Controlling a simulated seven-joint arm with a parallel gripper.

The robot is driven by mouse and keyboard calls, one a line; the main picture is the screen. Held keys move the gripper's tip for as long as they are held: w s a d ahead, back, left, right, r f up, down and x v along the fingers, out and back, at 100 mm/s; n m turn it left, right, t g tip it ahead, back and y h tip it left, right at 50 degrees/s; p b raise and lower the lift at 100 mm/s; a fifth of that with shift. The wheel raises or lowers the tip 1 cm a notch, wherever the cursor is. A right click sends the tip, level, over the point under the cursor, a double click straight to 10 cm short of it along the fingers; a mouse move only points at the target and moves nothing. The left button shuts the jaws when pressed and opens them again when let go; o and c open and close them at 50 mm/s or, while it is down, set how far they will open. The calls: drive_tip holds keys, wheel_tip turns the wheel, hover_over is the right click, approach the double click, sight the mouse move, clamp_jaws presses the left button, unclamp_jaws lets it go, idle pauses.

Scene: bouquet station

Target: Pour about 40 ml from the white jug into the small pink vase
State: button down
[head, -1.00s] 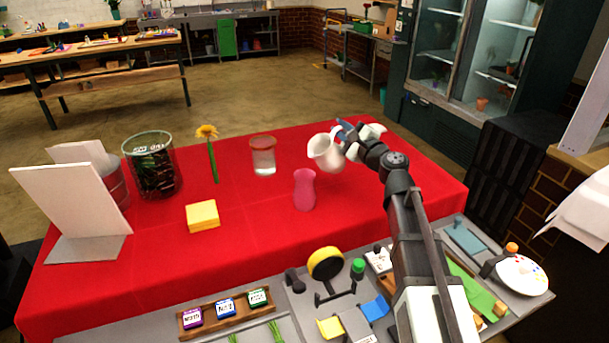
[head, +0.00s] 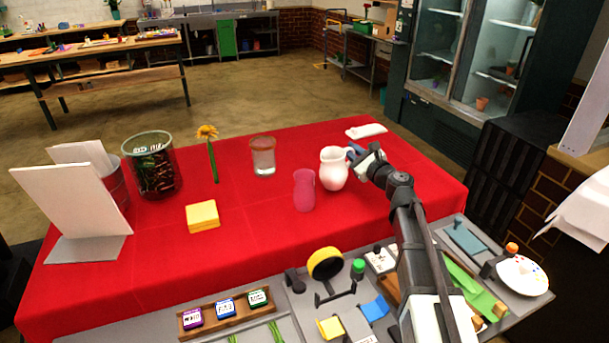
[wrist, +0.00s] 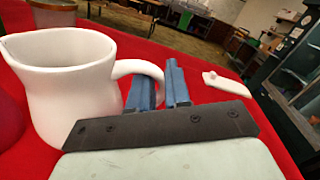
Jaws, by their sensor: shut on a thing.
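The white jug (head: 333,170) is upright at the right of the small pink vase (head: 304,191), very close to it in the head view. My gripper (head: 354,152) is at the jug's right side, shut on its handle. In the wrist view the jug (wrist: 68,85) fills the left, and the blue fingers of my gripper (wrist: 158,88) are at the handle. A sliver of the pink vase (wrist: 8,120) shows at the left edge there. I cannot tell whether the jug touches the table, and its liquid level is hidden.
The cloth's right part is clear.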

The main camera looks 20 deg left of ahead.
drive_tip(key=shift+w+d+f+m, duration=0.15)
drive_tip(key=shift+w+f+m, duration=0.1)
drive_tip(key=shift+f+m, duration=0.25)
